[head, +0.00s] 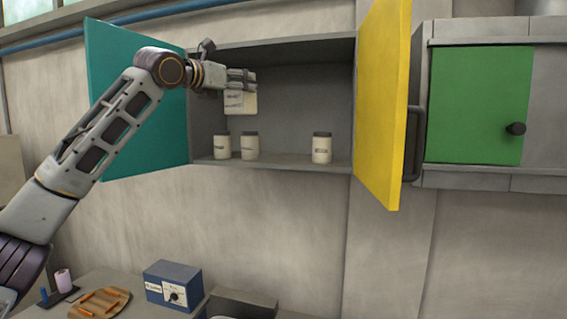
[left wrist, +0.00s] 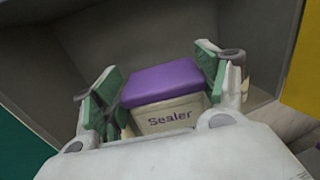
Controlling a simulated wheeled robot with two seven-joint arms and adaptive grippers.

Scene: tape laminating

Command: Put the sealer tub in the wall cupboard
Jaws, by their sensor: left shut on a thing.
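The sealer tub (left wrist: 168,112) is a cream container with a purple lid and the word Sealer on its side. My left gripper (left wrist: 160,98) is shut on it, with green-padded fingers at both sides. In the head view the tub (head: 240,101) hangs from my left gripper (head: 240,80) inside the wall cupboard (head: 290,90), above the cupboard floor. The cupboard is open, with a teal door (head: 135,140) on the left and a yellow door (head: 383,100) on the right. My right gripper is not in view.
Jars stand on the cupboard floor: two at left (head: 222,146) and (head: 250,146), one at right (head: 322,149). The floor between them is free. A closed green-door cupboard (head: 475,105) is at right. Below are a blue box (head: 172,284) and a wooden board (head: 100,303).

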